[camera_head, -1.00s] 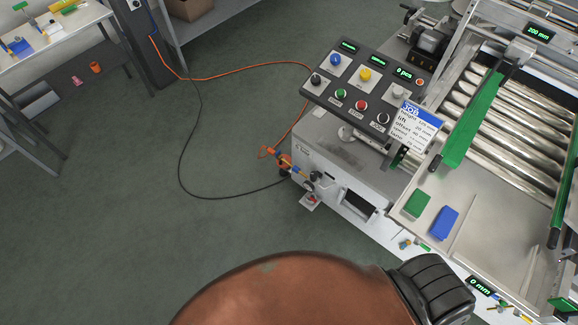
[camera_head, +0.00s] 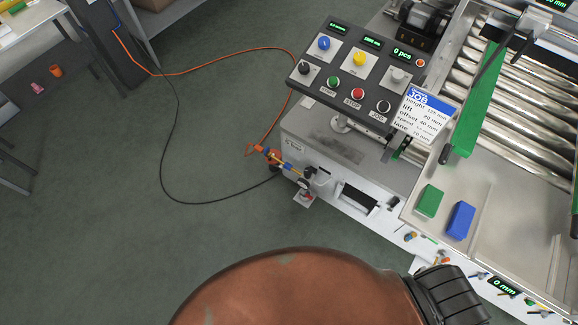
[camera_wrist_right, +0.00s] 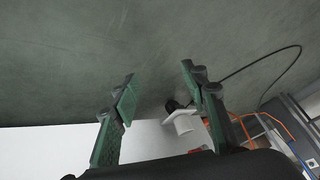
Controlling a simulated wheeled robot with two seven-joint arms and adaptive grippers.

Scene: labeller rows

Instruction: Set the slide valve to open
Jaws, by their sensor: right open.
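At the machine's near left corner, a small air-line assembly sits where the orange hose ends. It has a yellow and blue inline fitting (camera_head: 284,164) that appears to be the slide valve, an orange coupling and a round gauge (camera_head: 303,184). The fitting is too small to tell its setting. My right gripper (camera_wrist_right: 158,73) is open and empty in the right wrist view, its green-padded fingers apart over the floor. My left gripper is not in view.
A control panel (camera_head: 345,75) with coloured knobs and a job card (camera_head: 424,112) stand above the assembly. Green (camera_head: 429,201) and blue (camera_head: 460,220) blocks lie on the machine bed.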

